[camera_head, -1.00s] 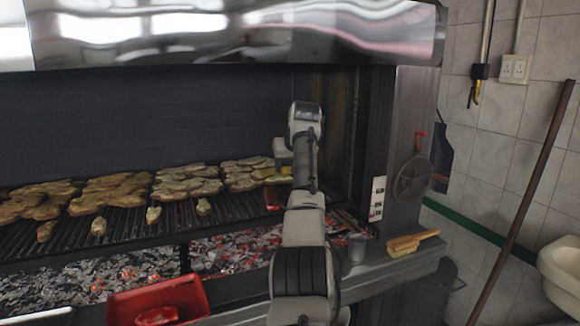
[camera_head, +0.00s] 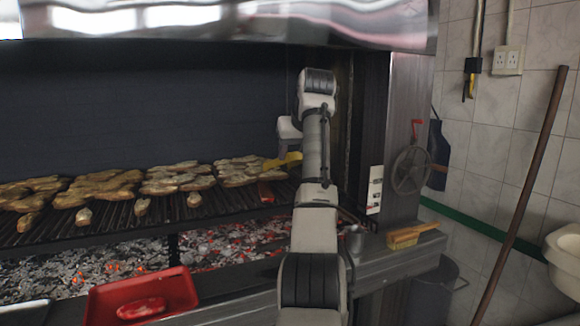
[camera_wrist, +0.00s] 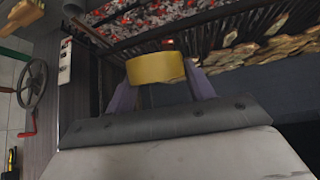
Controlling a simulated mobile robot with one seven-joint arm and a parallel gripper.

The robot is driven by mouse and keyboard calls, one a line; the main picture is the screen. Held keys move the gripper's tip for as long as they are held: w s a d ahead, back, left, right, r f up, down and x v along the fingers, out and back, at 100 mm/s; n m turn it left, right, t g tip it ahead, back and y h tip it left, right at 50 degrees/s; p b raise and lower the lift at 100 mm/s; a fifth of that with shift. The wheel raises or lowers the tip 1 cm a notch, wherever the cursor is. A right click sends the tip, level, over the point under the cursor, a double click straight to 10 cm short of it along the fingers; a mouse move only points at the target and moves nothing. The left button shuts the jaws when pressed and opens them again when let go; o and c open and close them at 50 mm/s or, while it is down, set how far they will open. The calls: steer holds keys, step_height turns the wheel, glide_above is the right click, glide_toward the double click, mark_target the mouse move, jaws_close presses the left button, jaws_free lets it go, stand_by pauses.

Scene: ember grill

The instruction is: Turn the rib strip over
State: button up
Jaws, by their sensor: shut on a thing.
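My gripper (camera_head: 287,140) is above the right end of the grill and shut on a yellow piece (camera_head: 283,160). In the wrist view, the yellow piece (camera_wrist: 156,69) sits between the two fingers of my gripper (camera_wrist: 160,85). In the head view it looks long and tilted, with its left end lower. A reddish strip (camera_head: 265,192) lies on the grill bars just below it; it may be the rib strip, but I cannot tell for sure. A small red bit (camera_wrist: 167,44) shows behind the yellow piece in the wrist view.
Several pale meat pieces (camera_head: 180,178) lie on the grill to the left, over glowing coals (camera_head: 115,268). A red tray (camera_head: 180,290) with a red piece (camera_head: 141,308) stands in front. A brush (camera_head: 412,235) lies on the right ledge, below a handwheel (camera_head: 411,170).

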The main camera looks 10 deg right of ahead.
steer(key=s+d+b, duration=0.1)
steer(key=s+b, duration=0.7)
steer(key=s, duration=0.1)
steer(key=s+d+b, duration=0.2)
steer(key=s+b, duration=0.7)
steer(key=shift+s+d, duration=0.3)
